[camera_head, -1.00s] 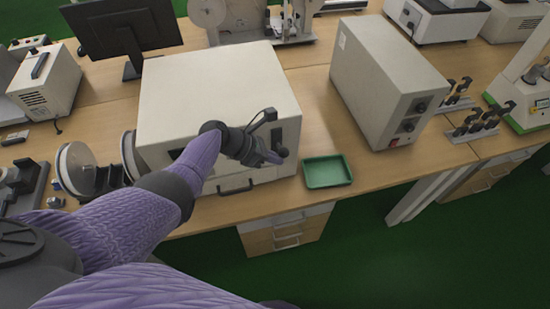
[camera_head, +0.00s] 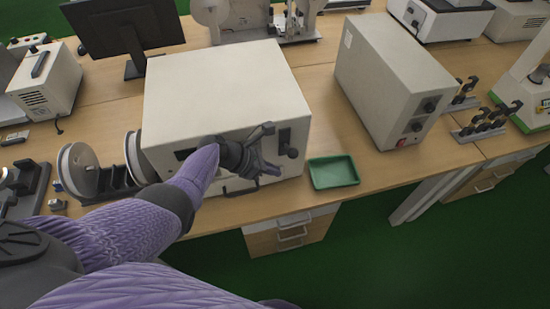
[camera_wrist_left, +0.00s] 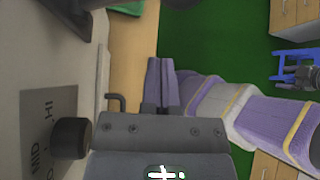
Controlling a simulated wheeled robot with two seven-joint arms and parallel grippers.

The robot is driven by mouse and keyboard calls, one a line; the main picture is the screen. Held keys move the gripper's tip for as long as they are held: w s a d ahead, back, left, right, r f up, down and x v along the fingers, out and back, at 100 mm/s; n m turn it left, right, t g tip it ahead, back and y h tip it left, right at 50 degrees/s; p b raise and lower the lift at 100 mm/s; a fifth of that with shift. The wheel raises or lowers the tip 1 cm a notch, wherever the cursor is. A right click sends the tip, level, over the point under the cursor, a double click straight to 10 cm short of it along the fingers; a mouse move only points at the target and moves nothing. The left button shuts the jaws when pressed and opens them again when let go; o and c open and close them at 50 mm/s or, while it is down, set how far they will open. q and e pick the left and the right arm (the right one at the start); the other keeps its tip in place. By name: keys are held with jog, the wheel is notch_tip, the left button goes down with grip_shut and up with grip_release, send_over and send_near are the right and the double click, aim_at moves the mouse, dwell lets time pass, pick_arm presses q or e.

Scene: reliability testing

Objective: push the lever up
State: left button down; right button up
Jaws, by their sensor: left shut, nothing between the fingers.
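The lever, with a dark round knob (camera_head: 291,152), sits at a black vertical slot on the right of the front of a white box-shaped instrument (camera_head: 225,90). My left gripper (camera_head: 271,169) is in front of that face, just left of and a little below the knob. Its fingers are shut with nothing between them. Whether they touch the lever cannot be told. In the left wrist view the shut fingers (camera_wrist_left: 162,82) point away from the camera. A dark dial (camera_wrist_left: 71,138) beside a plate marked MID and HI also shows there.
A green tray (camera_head: 334,172) lies just right of the instrument, on the wooden table (camera_head: 225,209). A second white box (camera_head: 392,80) stands farther right. White spools (camera_head: 78,168) stand on the left. A drawer handle-like bar (camera_wrist_left: 113,101) shows in the left wrist view.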

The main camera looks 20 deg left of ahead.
pick_arm(q)
jog(key=p+v, duration=0.3)
jog(key=v, duration=0.6)
jog(key=shift+w+d+r, duration=0.25)
jog(key=shift+r, duration=0.05)
pick_arm(e)
notch_tip(320, 180, up, 5)
jog(key=shift+w+f, duration=0.1)
jog(key=shift+f, duration=0.05)
